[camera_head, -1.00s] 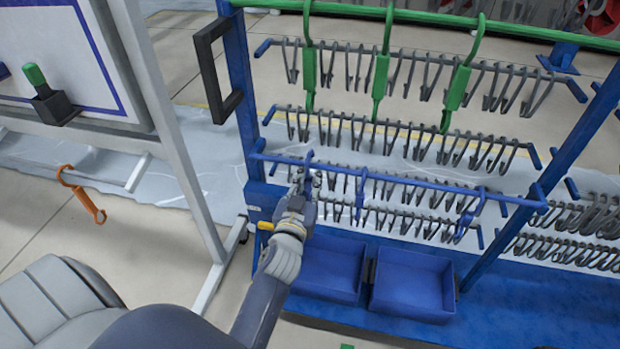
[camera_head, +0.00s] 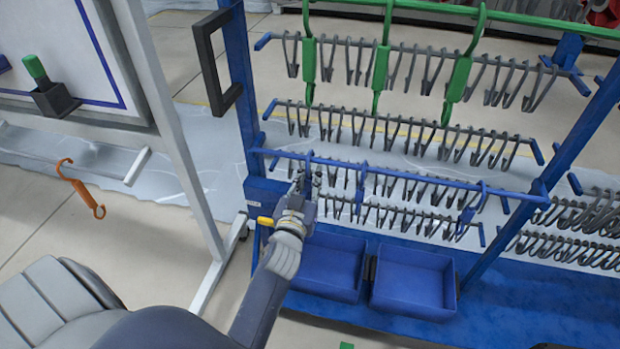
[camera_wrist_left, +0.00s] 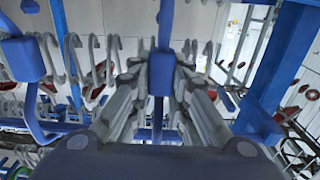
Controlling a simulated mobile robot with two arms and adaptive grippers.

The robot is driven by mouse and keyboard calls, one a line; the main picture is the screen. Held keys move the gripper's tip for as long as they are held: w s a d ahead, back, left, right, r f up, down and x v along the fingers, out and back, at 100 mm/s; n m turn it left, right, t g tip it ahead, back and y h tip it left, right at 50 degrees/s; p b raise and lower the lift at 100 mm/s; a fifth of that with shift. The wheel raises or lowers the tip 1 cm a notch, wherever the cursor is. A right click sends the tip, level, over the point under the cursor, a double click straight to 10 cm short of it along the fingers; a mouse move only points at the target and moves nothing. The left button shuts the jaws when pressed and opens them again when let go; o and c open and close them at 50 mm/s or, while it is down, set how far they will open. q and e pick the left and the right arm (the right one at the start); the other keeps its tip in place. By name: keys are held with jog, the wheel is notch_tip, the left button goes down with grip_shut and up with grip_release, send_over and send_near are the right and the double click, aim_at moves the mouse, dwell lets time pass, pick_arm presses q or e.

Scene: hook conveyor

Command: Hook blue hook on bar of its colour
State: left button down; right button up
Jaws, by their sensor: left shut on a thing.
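My left gripper (camera_head: 306,184) is shut on a blue hook (camera_head: 309,158), just below the left part of the blue bar (camera_head: 415,178). The hook's top overlaps the bar in the head view; I cannot tell whether it rests on it. In the left wrist view the held blue hook (camera_wrist_left: 161,72) stands upright between the grey fingers (camera_wrist_left: 160,100). Two more blue hooks hang from the bar, one near the middle (camera_head: 361,186) and one farther right (camera_head: 470,212). My right gripper is not in view.
Green hooks (camera_head: 381,70) hang from the green bar (camera_head: 410,12) above. Rows of grey hooks (camera_head: 400,128) are behind. Two blue bins (camera_head: 412,283) stand below. A black handle (camera_head: 213,65) is on the rack's left post. An orange hook (camera_head: 80,188) hangs at far left.

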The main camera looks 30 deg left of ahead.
pick_arm(q)
jog(key=shift+f, duration=0.1)
jog(key=c, duration=1.4)
grip_release()
jog(key=shift+c, duration=0.2)
